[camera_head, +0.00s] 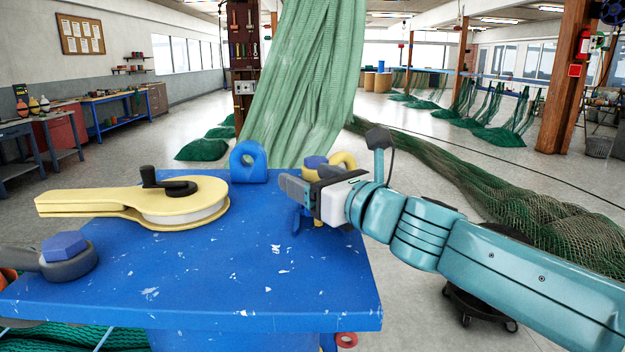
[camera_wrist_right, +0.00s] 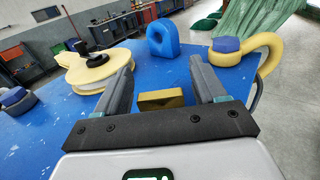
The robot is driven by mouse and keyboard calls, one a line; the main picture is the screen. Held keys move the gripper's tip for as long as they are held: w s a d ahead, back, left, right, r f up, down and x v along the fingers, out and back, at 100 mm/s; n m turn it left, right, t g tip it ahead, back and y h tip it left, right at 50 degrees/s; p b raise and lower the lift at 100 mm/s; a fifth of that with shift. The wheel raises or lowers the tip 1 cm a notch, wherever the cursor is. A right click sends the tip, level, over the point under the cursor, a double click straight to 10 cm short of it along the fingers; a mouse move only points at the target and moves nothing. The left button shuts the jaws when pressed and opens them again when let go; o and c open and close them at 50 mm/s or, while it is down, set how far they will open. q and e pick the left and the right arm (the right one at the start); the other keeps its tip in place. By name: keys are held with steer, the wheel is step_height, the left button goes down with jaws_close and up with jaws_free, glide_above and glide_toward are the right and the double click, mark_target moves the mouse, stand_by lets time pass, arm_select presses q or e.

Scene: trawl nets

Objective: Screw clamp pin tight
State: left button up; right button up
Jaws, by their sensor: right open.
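My right gripper (camera_head: 298,190) reaches in from the right over the blue bench top (camera_head: 240,270); in the wrist view its fingers (camera_wrist_right: 162,68) are apart. A yellow curved shackle (camera_head: 344,161) with a purple-blue hex-headed pin (camera_head: 315,162) is behind the gripper; in the wrist view the hex head (camera_wrist_right: 226,45) is beyond the right finger. A small brass-coloured block (camera_wrist_right: 160,99) shows between the fingers. A grey shackle with another hex head (camera_head: 64,246) lies at the left edge. I cannot tell which pin is the clamp pin. My left gripper is out of view.
A yellow block with a black crank knob (camera_head: 168,185) lies on the left half of the bench. A blue eye (camera_head: 248,161) stands at its back edge. Green net (camera_head: 310,70) hangs behind. The bench's front middle is bare, with chipped paint.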

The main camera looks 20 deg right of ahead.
steer(key=c, duration=1)
steer(key=shift+o, duration=0.2)
steer(key=m+h+b, duration=0.1)
steer(key=h+b, duration=0.1)
steer(key=b, duration=0.1)
steer(key=m+t+h+b, duration=0.1)
steer(key=h+b, duration=0.1)
steer(key=shift+w+f+m, duration=0.1)
steer(key=shift+f+m, duration=0.15)
steer(key=shift+m, duration=0.05)
steer(key=shift+d+m+h+b, duration=0.1)
steer(key=shift+m+h+b, duration=0.3)
steer(key=shift+h+b, duration=0.2)
steer(key=m+h, duration=0.1)
steer(key=m+h+b, duration=0.1)
steer(key=h, duration=0.1)
steer(key=shift+d+r, duration=0.2)
steer(key=shift+d+r+m+h, duration=0.15)
steer(key=shift+m+h, duration=0.4)
steer(key=shift+h, duration=0.35)
steer(key=shift+d+f+m+h, duration=0.1)
steer(key=shift+m+h, duration=0.45)
steer(key=shift+h, duration=0.35)
steer(key=shift+r, duration=0.1)
